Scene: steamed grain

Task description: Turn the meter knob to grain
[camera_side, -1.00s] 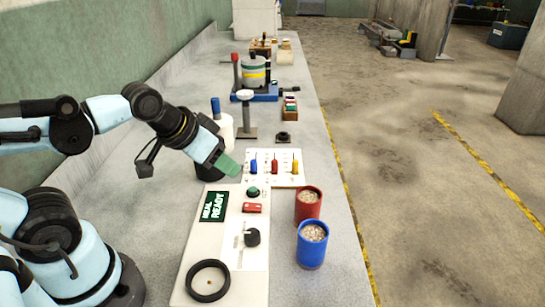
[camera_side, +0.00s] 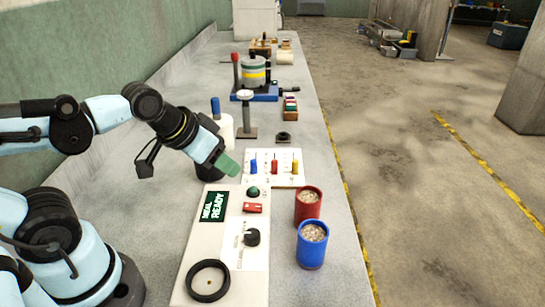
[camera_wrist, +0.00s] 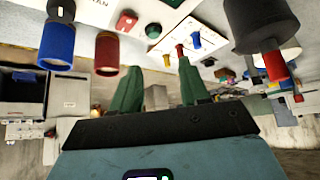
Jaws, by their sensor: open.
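The black meter knob (camera_side: 252,237) sits on a white plate on the front panel (camera_side: 222,275) in the side view. Its pointer setting is too small to read. A green and white sign (camera_side: 214,207) on the panel reads "MEAL READY". My gripper (camera_side: 228,164) has green fingers and hangs above the far end of the panel, beyond the knob and apart from it. In the wrist view the two green fingers (camera_wrist: 160,95) are spread with nothing between them.
A blue cup (camera_side: 312,246) and a red cup (camera_side: 307,206), both filled with grain, stand right of the panel. A board with blue, red and yellow levers (camera_side: 275,167) lies beyond it. A black ring (camera_side: 208,281) lies at the panel's near end. A green button (camera_side: 253,192) and red switch (camera_side: 253,208) sit on the panel.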

